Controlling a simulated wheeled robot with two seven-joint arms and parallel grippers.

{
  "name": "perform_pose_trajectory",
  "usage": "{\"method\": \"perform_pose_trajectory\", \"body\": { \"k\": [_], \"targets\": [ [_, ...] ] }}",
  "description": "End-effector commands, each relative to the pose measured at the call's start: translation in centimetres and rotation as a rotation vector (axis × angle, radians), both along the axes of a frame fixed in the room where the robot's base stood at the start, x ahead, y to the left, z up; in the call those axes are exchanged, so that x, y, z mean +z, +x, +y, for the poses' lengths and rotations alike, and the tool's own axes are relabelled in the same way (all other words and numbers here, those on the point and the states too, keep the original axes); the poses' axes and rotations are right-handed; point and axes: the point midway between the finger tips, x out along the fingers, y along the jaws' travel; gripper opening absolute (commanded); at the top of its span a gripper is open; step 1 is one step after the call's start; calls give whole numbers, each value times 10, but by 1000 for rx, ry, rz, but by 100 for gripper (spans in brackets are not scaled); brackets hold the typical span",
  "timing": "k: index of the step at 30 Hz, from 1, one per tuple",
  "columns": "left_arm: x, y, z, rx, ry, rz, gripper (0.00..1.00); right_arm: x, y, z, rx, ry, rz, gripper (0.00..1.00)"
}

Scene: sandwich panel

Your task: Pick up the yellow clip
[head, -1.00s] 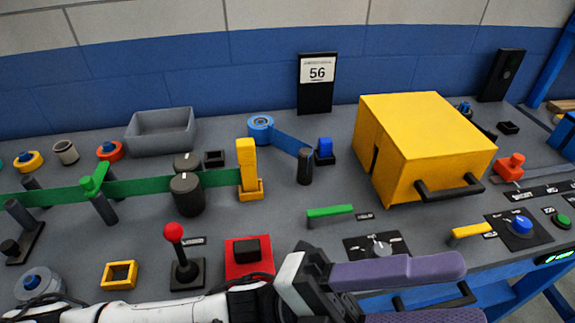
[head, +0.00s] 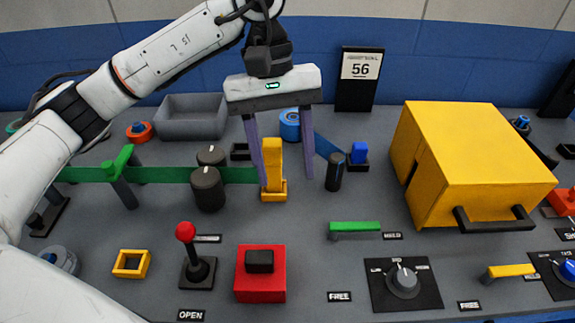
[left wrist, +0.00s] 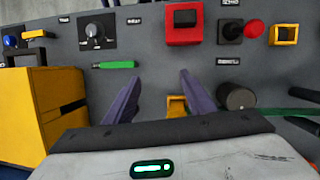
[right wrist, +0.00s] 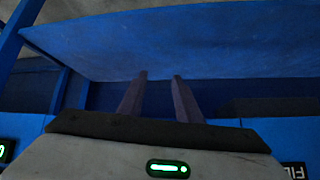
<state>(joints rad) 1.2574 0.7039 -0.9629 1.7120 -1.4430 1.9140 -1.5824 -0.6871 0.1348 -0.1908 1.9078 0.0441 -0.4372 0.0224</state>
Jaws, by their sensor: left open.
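The yellow clip (head: 272,165) stands upright in a yellow base on the grey panel, at the right end of a green strap. My left gripper (head: 285,180) is open and points down, its purple fingers on either side of the clip in the head view. The clip looks closer to the left finger there; I cannot tell if they touch. In the left wrist view the clip (left wrist: 177,106) shows beside the right finger, partly hidden by the gripper. My right gripper (right wrist: 160,76) shows only in its wrist view, open and empty, facing a blue surface.
A dark round post (head: 334,172) and blue tape reel (head: 290,125) are close right of the clip. Black knobs (head: 207,188) stand left. A red-topped joystick (head: 186,232) and red box (head: 260,285) are in front. A yellow box (head: 470,165) is at right.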

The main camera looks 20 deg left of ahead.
Motion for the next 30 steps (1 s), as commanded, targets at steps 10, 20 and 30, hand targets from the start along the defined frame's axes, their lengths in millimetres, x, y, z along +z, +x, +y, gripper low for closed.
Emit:
{"method": "perform_pose_trajectory", "body": {
  "k": [10,20,30],
  "targets": [
    [1,36,63,-97,232,-209,50,-10,0,0,0,0,-1,31],
    [-33,38,63,-95,230,-212,50,-6,1,0,1,0,-2,31],
    [-78,47,59,-94,228,-209,50,3,2,0,0,1,-6,31]
  ]
}}
